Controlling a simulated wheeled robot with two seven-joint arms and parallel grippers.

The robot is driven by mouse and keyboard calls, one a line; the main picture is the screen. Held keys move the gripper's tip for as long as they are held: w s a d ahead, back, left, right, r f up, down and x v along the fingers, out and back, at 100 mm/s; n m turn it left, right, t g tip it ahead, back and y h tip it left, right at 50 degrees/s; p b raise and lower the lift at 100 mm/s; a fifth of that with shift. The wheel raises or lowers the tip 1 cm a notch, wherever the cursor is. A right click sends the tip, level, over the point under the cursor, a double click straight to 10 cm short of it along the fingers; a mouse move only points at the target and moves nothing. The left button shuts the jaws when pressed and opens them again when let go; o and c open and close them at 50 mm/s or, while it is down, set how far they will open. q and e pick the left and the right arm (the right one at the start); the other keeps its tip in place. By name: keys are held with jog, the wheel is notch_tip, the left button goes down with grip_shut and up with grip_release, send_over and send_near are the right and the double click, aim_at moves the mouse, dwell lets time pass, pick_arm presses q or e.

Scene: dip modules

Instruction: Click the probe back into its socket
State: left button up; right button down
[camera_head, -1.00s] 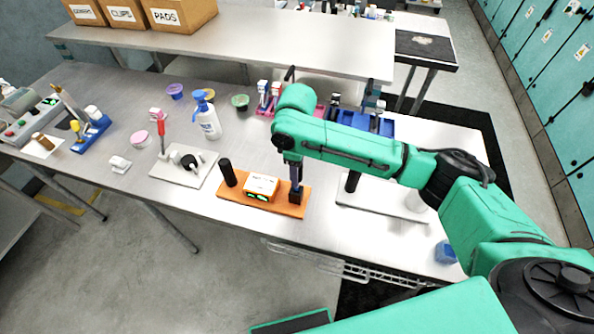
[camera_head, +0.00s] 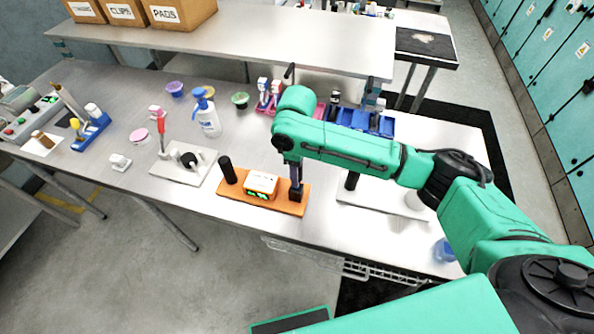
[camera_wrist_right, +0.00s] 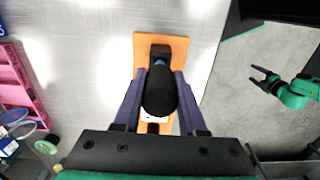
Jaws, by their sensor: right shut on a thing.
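The orange base (camera_head: 235,191) lies on the bench. It carries a white box with a green display (camera_head: 262,186) in its middle and a black post (camera_head: 227,169) at its left end. A black socket block (camera_head: 296,194) is at its right end and shows again in the wrist view (camera_wrist_right: 160,50). My right gripper (camera_head: 295,178) points down over that end. In the wrist view its purple fingers are shut on the black, round-ended probe (camera_wrist_right: 159,92). The probe hides its own lower end, so I cannot tell if it is seated. My left gripper (camera_wrist_right: 261,78) is off to the side, fingers apart and empty.
A grey base with a red-handled tool (camera_head: 180,170) stands left of the orange base. A white plate (camera_head: 385,199) lies to the right, partly behind my arm. A spray bottle (camera_head: 208,120) and blue bins (camera_head: 365,121) stand behind. The bench front edge is close.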

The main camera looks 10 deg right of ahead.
aim_at(297, 190)
jog(key=shift+f+b, duration=0.75)
jog(key=shift+f, duration=1.45)
dwell(0.7)
jog(key=shift+c, duration=2)
grip_release()
jog(key=shift+s, duration=0.1)
jog(key=o, duration=0.4)
jog(key=shift+r+p, duration=0.85)
jog(key=shift+r, duration=3.75)
